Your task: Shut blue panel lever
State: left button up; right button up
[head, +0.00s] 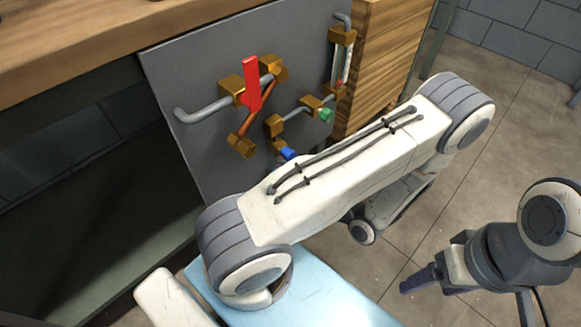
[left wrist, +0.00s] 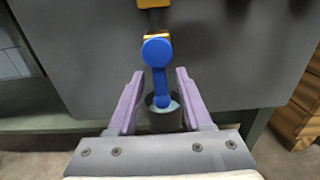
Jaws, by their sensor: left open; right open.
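The blue lever (head: 288,153) shows only in small part in the head view, low on the grey panel (head: 190,75), beside my left arm. In the left wrist view the blue lever (left wrist: 158,80) has a round blue end at the top and a narrow arm running down in the picture to a dark grey round fitting (left wrist: 165,118). My left gripper (left wrist: 160,74) is open, with its purple fingers on either side of the lever's arm and a gap on both sides. In the head view it is hidden behind my arm. My right gripper (head: 408,286) is open and empty, away from the panel.
A red lever (head: 251,82) and a green handle (head: 326,115) sit on pipes with brass fittings above the blue lever. A wooden drawer block (head: 385,60) stands right of the panel. Dark open space lies left of it.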

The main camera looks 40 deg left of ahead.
pick_arm(q)
jog(key=shift+a, duration=0.45)
jog(key=shift+c, duration=0.3)
grip_shut()
dwell(0.9)
